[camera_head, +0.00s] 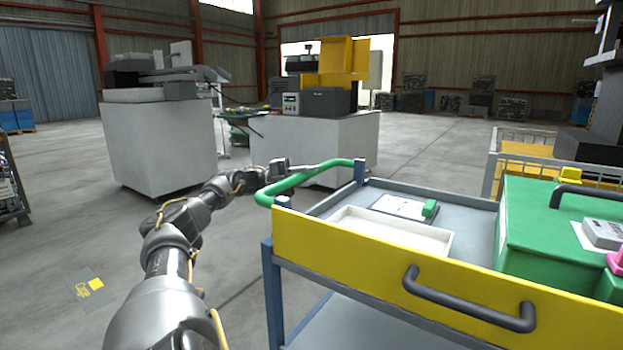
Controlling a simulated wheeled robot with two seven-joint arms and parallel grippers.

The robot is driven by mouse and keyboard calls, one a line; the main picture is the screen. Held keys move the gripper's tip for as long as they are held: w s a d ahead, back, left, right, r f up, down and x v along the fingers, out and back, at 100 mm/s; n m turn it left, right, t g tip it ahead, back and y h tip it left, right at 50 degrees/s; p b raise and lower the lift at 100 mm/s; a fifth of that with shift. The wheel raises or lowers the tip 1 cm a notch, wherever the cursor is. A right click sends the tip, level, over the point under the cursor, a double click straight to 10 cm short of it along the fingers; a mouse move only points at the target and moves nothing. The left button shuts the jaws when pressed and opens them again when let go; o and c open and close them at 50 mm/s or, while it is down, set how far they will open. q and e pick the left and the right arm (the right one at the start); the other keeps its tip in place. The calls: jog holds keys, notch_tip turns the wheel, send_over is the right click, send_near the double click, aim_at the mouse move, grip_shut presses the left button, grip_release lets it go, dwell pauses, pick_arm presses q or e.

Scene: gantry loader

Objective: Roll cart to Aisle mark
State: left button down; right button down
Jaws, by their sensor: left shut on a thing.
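The cart (380,257) stands at the right, with a grey top tray, blue posts and a yellow front panel bearing a dark handle. A green push bar (325,169) sticks out from its left end. My left arm reaches in from the lower left, and its gripper (291,168) is shut on the green bar; the fingertips are small and partly hidden there. My right gripper is out of view.
The cart carries a white tray (390,231), a card with a green block, and a green case (550,230). Two pale machine blocks (160,147) (315,145) stand behind. A wire-sided crate (523,141) stands at right. The left floor is mostly clear.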

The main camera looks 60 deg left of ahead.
aim_at(291, 178)
pick_arm(q)
jog(key=shift+a, duration=0.1)
jog(key=c, duration=1.2)
grip_release()
jog(key=v, duration=1)
jog(key=shift+s+a+f+p, duration=0.15)
jog(key=shift+s+a+p, duration=0.15)
jog(key=shift+p, duration=0.1)
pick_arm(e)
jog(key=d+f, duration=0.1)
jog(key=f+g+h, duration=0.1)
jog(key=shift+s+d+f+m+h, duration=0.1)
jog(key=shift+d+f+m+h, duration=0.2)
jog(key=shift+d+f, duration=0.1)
